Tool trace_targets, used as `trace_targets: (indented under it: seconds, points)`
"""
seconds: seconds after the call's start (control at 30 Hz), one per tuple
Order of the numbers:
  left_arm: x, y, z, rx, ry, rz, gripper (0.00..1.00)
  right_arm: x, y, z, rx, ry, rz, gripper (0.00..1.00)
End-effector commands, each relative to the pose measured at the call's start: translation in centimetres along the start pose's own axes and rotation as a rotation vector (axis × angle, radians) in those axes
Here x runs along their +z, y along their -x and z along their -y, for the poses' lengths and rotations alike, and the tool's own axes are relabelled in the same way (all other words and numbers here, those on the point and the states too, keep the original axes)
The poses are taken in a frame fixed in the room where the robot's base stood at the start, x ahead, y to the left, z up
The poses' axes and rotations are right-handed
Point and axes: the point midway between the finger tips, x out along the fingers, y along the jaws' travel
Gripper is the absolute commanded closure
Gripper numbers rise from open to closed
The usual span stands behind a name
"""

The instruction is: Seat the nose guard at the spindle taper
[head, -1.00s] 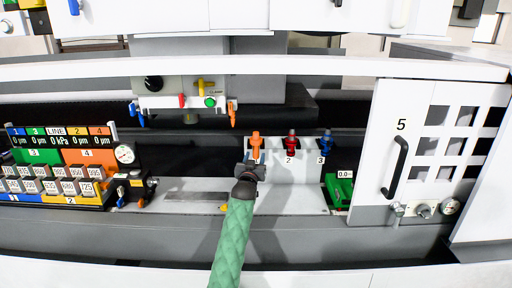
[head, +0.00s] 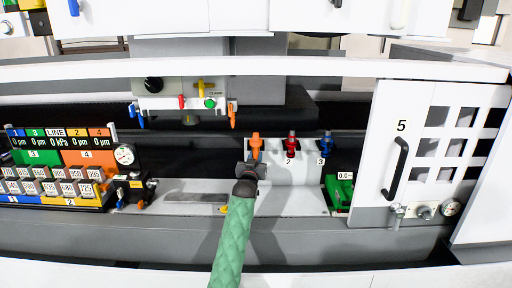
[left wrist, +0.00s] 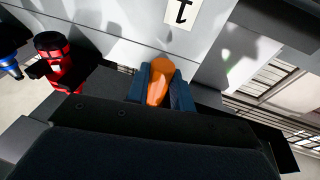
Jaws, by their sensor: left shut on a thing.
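My left gripper (head: 250,172), at the end of a green-sleeved arm, is shut on an orange piece (head: 255,145) at the first place of a white rack. In the left wrist view the orange piece (left wrist: 158,82) stands between the two dark fingers, under a label "1" that appears upside down. A red piece (head: 291,143) and a blue piece (head: 326,143) stand to its right in the head view. I cannot tell which thing is the nose guard. A small brassy part (head: 190,119) hangs under the machine head; I cannot tell whether it is the spindle taper. My right gripper is not in view.
The white rack (head: 270,172) carries labels 2 and 3. A green gauge (head: 340,192) sits right of it, before a white door (head: 385,120) with a black handle. Coloured readouts and weights (head: 60,170) stand at left. Blue and orange levers flank the machine head (head: 180,102).

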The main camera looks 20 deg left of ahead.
Motion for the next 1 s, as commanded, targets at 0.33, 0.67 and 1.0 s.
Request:
trace_targets:
  seconds: [0.33,0.67,1.0]
  points:
    - [-0.3,-0.1,0.0,0.000,0.000,0.000,1.00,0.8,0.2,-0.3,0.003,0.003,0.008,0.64]
    - [-1.4,-0.3,0.0,0.000,0.000,0.000,1.00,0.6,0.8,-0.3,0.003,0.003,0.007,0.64]
    - [-1.7,-0.3,0.0,0.000,0.000,0.000,1.00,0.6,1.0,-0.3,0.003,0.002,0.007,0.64]
